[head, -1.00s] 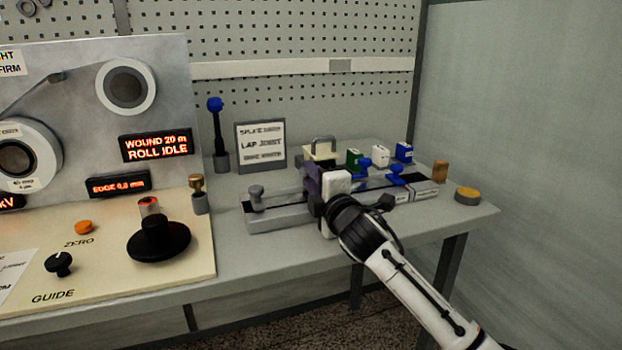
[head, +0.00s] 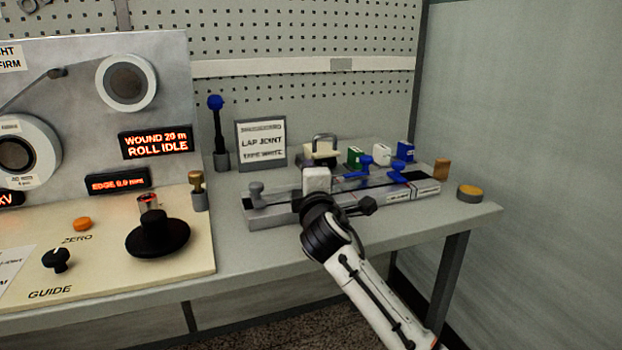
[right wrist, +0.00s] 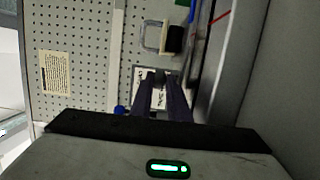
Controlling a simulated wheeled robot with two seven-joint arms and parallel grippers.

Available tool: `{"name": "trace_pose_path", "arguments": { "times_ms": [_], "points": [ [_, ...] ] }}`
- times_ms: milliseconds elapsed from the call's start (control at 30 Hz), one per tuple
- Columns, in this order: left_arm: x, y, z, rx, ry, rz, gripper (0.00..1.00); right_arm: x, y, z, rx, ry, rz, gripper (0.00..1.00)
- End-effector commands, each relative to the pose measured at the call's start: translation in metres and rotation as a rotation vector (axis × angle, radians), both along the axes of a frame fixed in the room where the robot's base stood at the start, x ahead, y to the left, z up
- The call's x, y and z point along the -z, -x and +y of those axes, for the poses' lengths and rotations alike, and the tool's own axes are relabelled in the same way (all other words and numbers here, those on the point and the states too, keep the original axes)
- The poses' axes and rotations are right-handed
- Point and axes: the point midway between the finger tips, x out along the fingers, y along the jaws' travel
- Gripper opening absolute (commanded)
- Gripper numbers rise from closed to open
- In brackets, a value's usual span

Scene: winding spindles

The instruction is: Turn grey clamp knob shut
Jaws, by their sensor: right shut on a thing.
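One grey clamp knob (head: 257,190) stands on the left end of the grey splicing rail (head: 275,218), in plain sight and apart from my right gripper. My right gripper reaches over the rail's front side, right of that knob; in the head view its white body hides the fingertips. In the right wrist view its dark fingers (right wrist: 161,92) are nearly together, with a small dark grey thing (right wrist: 160,78) between their tips. What that thing is cannot be made out. Two blue knobs (head: 397,171) are on the rail's right half. My left gripper is not in view.
A text card (head: 261,143) and a blue-topped lever (head: 216,130) stand behind the rail. Small green, white and blue blocks (head: 404,151) stand at the back right. The winder panel (head: 100,220) fills the left. The table's right end has a yellow-topped button (head: 470,192).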

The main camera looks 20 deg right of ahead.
Motion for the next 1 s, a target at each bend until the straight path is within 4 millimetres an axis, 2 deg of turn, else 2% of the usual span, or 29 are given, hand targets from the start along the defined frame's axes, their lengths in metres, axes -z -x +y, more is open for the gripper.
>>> {"name": "trace_pose_path", "arguments": {
  "times_ms": [233, 600, 633, 667, 1000],
  "points": [
    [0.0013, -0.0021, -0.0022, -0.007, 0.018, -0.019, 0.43, 0.0022, -0.0012, 0.0045, 0.145, -0.003, 0.001, 0.00],
    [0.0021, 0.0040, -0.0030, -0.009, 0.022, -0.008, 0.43, -0.0002, -0.0005, 0.0038, 0.168, -0.001, 0.000, 0.00],
    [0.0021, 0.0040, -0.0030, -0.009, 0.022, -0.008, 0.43, -0.0002, -0.0005, 0.0038, 0.168, -0.001, 0.000, 0.17],
    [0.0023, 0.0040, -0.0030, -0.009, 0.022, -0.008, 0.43, -0.0002, -0.0005, 0.0038, 0.168, -0.001, 0.000, 0.22],
    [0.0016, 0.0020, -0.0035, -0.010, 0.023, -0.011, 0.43, -0.0002, 0.0015, 0.0050, 0.166, -0.001, -0.001, 0.23]
  ]
}}
